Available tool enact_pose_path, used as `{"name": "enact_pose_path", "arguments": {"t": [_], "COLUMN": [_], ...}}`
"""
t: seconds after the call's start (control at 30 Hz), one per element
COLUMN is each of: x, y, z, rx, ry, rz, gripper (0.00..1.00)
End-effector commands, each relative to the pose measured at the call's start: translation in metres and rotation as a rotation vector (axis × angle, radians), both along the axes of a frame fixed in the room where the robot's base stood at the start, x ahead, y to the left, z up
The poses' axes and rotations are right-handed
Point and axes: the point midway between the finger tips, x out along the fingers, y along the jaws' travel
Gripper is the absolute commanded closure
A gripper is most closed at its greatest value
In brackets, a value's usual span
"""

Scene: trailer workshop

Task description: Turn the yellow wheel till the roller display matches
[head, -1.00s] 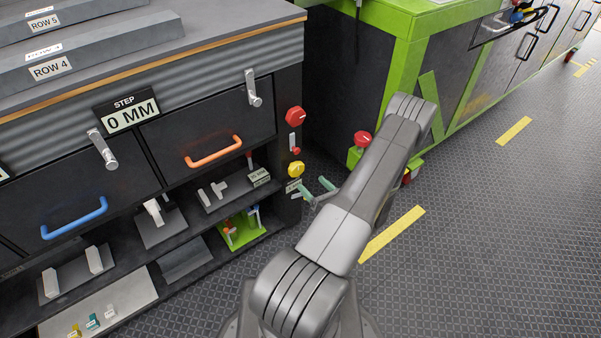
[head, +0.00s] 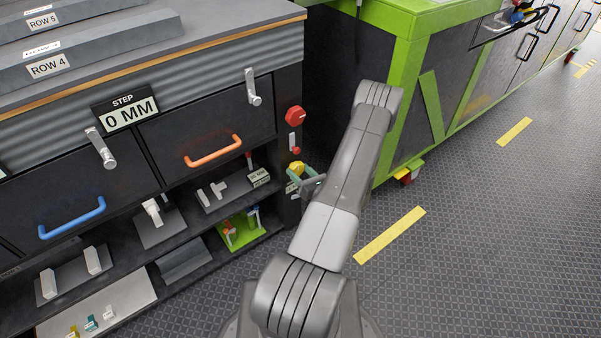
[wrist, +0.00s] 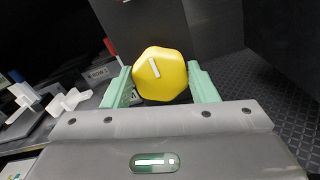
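The yellow wheel (head: 296,168), a lobed knob with a white mark, sits low on the dark post at the right end of the bench. In the wrist view the wheel (wrist: 160,74) faces me, its white mark tilted slightly left of upright. My gripper (head: 306,180) is at the wheel. Its pale green fingers (wrist: 162,80) are spread, one on each side of the wheel; a small gap or light contact cannot be told apart. The STEP display (head: 127,107) on the bench front reads 0 MM.
A red knob (head: 295,116) sits above the wheel on the same post. An orange handle (head: 212,151) and a blue handle (head: 73,218) stick out. Open floor lies right.

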Motion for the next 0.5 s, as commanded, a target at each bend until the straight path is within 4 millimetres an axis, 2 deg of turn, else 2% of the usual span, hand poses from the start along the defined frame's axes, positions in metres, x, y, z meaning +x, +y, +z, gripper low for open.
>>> {"name": "enact_pose_path", "arguments": {"t": [0.03,0.07,0.1,0.5], "x": [-0.0002,-0.0003,-0.0003,-0.0002], "y": [0.0001,0.0002,0.0001,0.0003], "z": [0.0,0.0,0.0,-0.0023], "rx": [0.0,0.0,0.0,-0.068], "ry": [0.0,0.0,0.0,-0.05], "rz": [0.001,0.001,0.001,0.002], "gripper": [0.63,0.69,0.7,0.7]}}
